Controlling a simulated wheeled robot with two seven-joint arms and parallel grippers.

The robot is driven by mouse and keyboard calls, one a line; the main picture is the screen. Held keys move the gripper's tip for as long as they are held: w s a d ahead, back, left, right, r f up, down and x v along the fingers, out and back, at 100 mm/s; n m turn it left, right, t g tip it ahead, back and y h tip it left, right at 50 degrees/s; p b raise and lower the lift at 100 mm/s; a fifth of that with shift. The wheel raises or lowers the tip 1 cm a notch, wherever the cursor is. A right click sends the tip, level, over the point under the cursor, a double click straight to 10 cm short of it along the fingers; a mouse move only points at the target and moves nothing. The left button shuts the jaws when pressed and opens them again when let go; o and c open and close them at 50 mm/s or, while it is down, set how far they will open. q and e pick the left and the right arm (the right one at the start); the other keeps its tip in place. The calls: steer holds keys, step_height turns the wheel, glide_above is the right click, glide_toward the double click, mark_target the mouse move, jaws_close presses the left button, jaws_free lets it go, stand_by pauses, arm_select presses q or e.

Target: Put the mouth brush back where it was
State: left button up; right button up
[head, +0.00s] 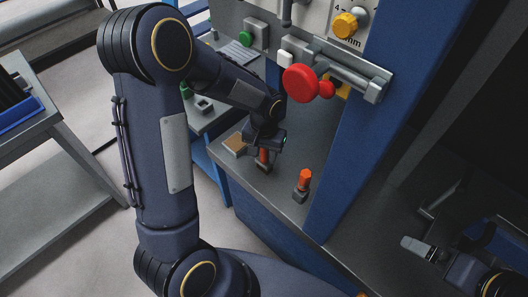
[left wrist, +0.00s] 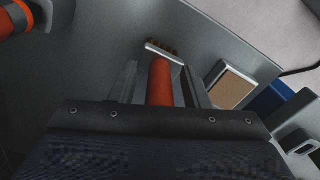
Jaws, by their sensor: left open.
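The mouth brush, with an orange-red handle (left wrist: 160,82) and brown bristles on a pale head (left wrist: 165,50), is at my left gripper. In the head view its orange handle (head: 263,156) shows just below that gripper, at the bench's front left corner. My left gripper (head: 264,145) is open, with its two fingers on either side of the handle in the left wrist view (left wrist: 158,88). Whether the fingers touch the handle I cannot tell. My right gripper (head: 420,238) is at the lower right in the head view, dim and partly out of frame; its jaws are unclear.
A second orange-handled tool (head: 304,181) stands on the bench to the right. A small brown-topped block (head: 235,144) lies left of the brush. A machine with a red knob (head: 300,83) and a blue column (head: 345,140) rise behind. Bare bench (head: 280,195) lies between the tools.

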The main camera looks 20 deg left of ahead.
arm_select(q)
steer(key=shift+r, duration=0.4)
step_height(320, 180, up, 11)
steer(key=shift+r+p, duration=0.15)
steer(key=shift+p, duration=0.75)
steer(key=s+r+t+h, duration=0.2)
steer(key=s+r, duration=0.1)
steer(key=s, duration=0.6)
steer(key=s+r+n+t+h, duration=0.1)
steer(key=s+r+t, duration=0.2)
steer(key=s, duration=0.7)
steer(key=shift+s+r+t+h, duration=0.25)
steer(key=shift+t+h, duration=0.05)
steer(key=shift+h, duration=0.1)
steer(key=shift+d, duration=0.1)
step_height(320, 180, up, 6)
steer(key=p, duration=0.5)
steer(key=shift+f, duration=0.2)
